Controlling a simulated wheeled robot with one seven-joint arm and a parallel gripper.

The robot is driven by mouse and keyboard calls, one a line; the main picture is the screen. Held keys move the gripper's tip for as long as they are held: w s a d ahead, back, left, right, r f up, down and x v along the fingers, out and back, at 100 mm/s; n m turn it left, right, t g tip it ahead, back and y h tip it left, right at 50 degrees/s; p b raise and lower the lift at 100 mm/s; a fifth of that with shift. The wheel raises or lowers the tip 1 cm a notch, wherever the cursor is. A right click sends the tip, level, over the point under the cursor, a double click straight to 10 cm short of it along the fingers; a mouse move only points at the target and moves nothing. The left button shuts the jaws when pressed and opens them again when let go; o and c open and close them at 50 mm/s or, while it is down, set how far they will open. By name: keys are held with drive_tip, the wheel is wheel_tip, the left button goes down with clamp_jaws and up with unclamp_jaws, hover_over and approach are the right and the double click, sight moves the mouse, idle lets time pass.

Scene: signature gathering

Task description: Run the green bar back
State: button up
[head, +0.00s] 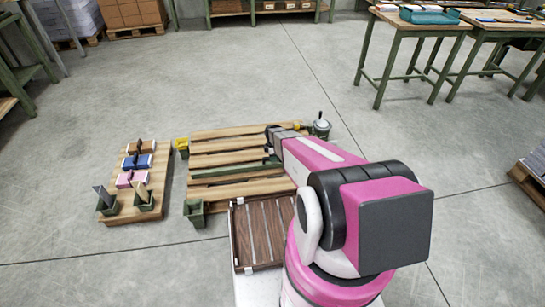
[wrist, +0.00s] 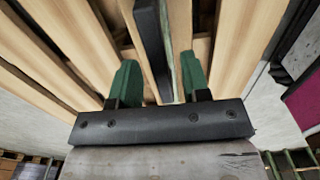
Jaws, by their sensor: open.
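The green bar (head: 228,171) lies across the slatted wooden bench (head: 215,132), between pale slats, in the head view. My gripper shows in the wrist view (wrist: 159,66) with its two green fingers spread apart above the slats. A long dark strip with a thin greenish edge (wrist: 169,68) runs between the fingers; it seems to be part of the bar. No contact with either finger is clear. In the head view my arm reaches over the right part of the bench, and my fingertips and the bar's right end are hidden.
A dark slatted wooden tray (head: 240,235) is at the bench's near right.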

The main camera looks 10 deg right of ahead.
clamp_jaws()
drive_tip(key=s, duration=1.4)
drive_tip(key=shift+s, duration=0.3)
unclamp_jaws()
wheel_tip(320, 180, up, 11)
drive_tip(key=s+r+m, duration=0.4)
drive_tip(key=r+m, duration=0.5)
drive_tip(key=r, duration=0.2)
drive_tip(key=s+r+m, duration=0.5)
drive_tip(key=r+m, duration=0.4)
drive_tip(key=r, duration=0.2)
drive_tip(key=shift+s, duration=0.3)
